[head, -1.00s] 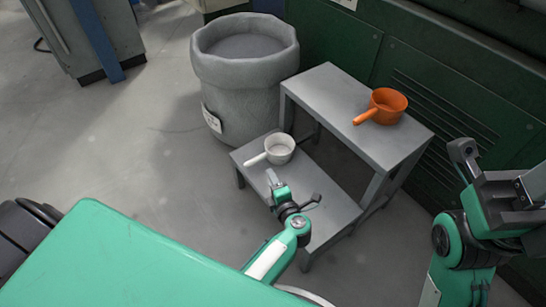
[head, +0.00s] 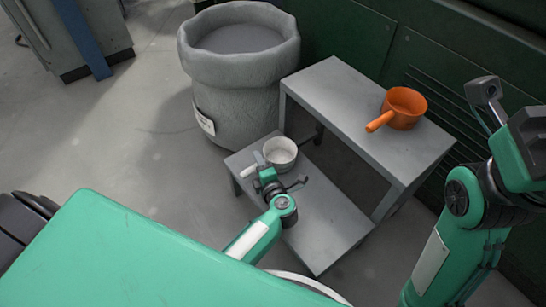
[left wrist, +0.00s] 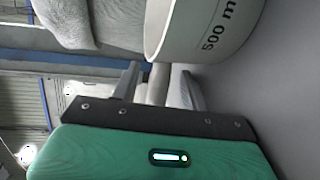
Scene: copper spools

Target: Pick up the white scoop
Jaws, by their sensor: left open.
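The white scoop (head: 283,153) sits on the lower step (head: 325,222) of a grey two-step stand, its handle pointing left. My left gripper (head: 265,172) is at the handle and hides part of it. In the left wrist view, the scoop's cup (left wrist: 205,25) shows a "500 m" marking. Its handle (left wrist: 158,82) lies between the two open fingers of my left gripper (left wrist: 160,88), with a gap visible on either side. My right gripper (head: 508,108) is raised at the right edge, away from the scoop; its jaw opening is unclear.
An orange scoop (head: 405,108) stands on the upper step (head: 340,95). A large grey sack-like bin (head: 235,105) stands close behind the lower step at the left. Green machine panels (head: 440,60) rise behind the stand. The floor to the left is clear.

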